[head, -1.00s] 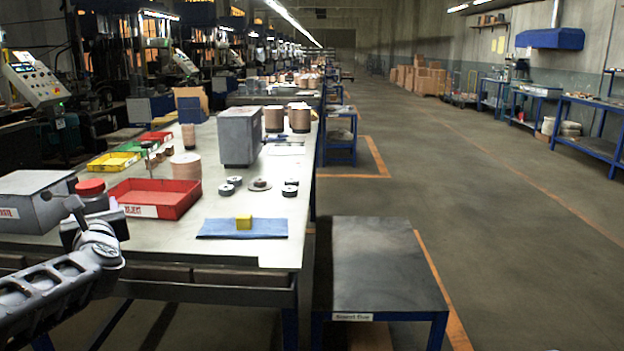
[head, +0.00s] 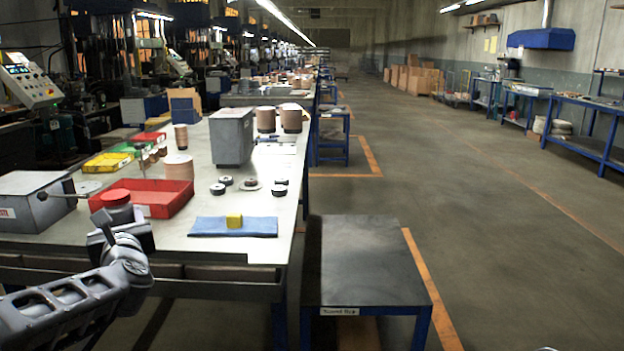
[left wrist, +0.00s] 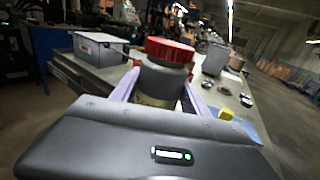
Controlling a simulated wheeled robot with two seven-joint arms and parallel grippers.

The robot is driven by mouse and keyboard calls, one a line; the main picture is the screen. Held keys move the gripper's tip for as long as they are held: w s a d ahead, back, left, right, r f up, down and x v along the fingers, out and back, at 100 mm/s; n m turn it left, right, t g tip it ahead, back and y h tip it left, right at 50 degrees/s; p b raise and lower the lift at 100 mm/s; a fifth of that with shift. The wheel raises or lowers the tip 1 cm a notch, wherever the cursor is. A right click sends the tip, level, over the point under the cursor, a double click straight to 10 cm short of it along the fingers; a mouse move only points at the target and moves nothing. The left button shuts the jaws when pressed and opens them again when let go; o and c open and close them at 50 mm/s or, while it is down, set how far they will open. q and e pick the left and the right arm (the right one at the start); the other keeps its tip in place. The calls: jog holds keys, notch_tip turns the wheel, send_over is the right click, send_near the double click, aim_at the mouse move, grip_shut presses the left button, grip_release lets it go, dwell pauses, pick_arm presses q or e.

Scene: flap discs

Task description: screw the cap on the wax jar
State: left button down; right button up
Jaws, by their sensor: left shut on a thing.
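My left gripper (head: 122,232) is shut on the wax jar (left wrist: 163,82), a dark grey jar with a pale label low on its side. The fingers grip its sides in the left wrist view. The red cap (left wrist: 170,50) sits on top of the jar; I cannot tell how tight it is. In the head view the red cap (head: 116,196) shows above my gripper, in front of the red tray, near the table's front left edge. My gripper hides most of the jar there. My right gripper is not in view.
A grey box with a lever (head: 35,203) stands left of the jar. A red tray (head: 160,205) lies behind it. A yellow block (head: 234,220) rests on a blue cloth (head: 262,227). Several dark discs lie beyond. A low dark table (head: 360,265) stands to the right.

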pick_arm(q)
jog(key=s+d+f+m+t+h+p, duration=0.1)
jog(key=d+f+m+h+p, duration=0.2)
jog(key=d+f, duration=0.5)
jog(key=s+d+f+m+t+h+p, duration=0.1)
jog(key=d+f+h+p, duration=0.5)
jog(key=d, duration=0.8)
jog(key=s+f+m+p, duration=0.1)
jog(key=m+p, duration=0.1)
jog(key=shift+s+d+f+t+h+p, duration=0.3)
jog(key=shift+f+t, duration=0.05)
jog(key=shift+t, duration=0.05)
jog(key=s+d+f+m+g+h, duration=0.2)
jog(key=s+d+f+m+h, duration=0.1)
jog(key=d, duration=0.4)
jog(key=s+d+f+m+g+h, duration=0.2)
jog(key=s+d+f+m+h, duration=0.2)
jog(key=s+d+h, duration=0.3)
jog(key=shift+s+d+m+h, duration=0.3)
jog(key=shift+d+m+h, duration=0.4)
jog(key=shift+h, duration=0.1)
